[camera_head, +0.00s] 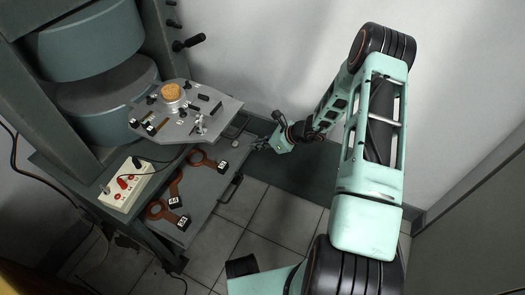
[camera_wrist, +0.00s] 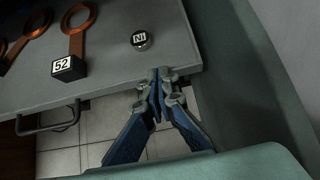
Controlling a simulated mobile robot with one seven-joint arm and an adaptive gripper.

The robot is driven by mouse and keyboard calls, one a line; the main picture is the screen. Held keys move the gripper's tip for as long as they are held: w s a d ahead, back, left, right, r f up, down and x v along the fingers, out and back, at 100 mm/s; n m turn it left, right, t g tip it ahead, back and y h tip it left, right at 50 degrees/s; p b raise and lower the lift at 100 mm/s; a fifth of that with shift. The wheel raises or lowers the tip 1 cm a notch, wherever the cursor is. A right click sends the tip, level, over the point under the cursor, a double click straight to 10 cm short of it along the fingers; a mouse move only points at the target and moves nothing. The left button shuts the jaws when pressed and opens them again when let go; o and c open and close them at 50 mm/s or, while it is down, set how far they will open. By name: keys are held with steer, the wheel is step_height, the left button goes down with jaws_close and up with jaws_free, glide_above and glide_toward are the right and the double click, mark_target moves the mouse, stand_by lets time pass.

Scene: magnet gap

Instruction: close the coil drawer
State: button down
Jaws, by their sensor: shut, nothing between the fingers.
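The coil drawer (camera_head: 203,192) is a grey flat tray that stands open below the magnet's plate. Its surface (camera_wrist: 112,58) also fills the upper left of the wrist view. My gripper (camera_head: 259,145) is shut and empty. Its fingertips (camera_wrist: 161,76) are at the front edge near the right end, right of the handle. Contact is unclear.
A grey plate (camera_head: 193,118) with a cork piece (camera_head: 172,92) and small fittings juts out above the drawer. A white control box (camera_head: 127,184) with cables stands left. A white wall (camera_head: 270,60) rises behind. Tiled floor (camera_head: 270,222) is clear before the drawer.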

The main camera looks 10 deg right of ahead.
steer(key=w+a, duration=0.4)
steer(key=a, duration=0.1)
steer(key=w+a+b, duration=0.1)
steer(key=w+a, duration=0.3)
steer(key=a, duration=0.1)
steer(key=w+a, duration=0.4)
steer(key=a, duration=0.1)
steer(key=shift+w+a+b, duration=0.2)
steer(key=shift+a+b, duration=0.15)
steer(key=shift+a, duration=0.05)
